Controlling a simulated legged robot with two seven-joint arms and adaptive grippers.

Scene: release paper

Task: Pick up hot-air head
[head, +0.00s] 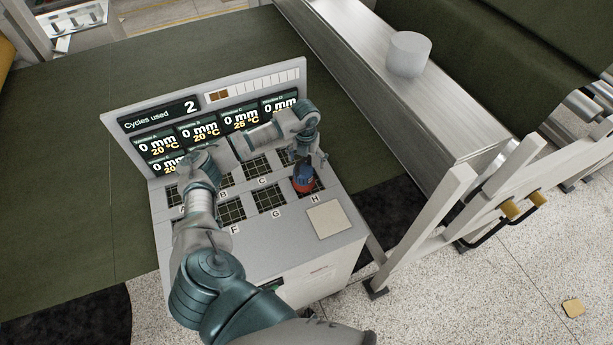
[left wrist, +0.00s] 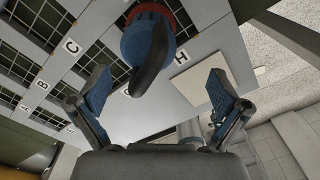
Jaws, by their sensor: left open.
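The hot-air head (head: 303,181) is a small blue tool with a red base and a dark curved part on top. It stands on the grid square marked H, at the right of the console's front row. My left gripper (head: 316,160) is just above and behind it in the head view. In the left wrist view the hot-air head (left wrist: 143,42) shows ahead of my left gripper (left wrist: 158,92). The blue-padded fingers are spread wide with nothing between the pads, and the dark part points back toward the gap. My right gripper is not in view.
The grey console (head: 255,252) has lettered grid squares, several with my left arm over them. A display panel (head: 160,114) reading "Cycles used 2" rises behind. A white cylinder (head: 408,54) stands on the metal beam (head: 372,70).

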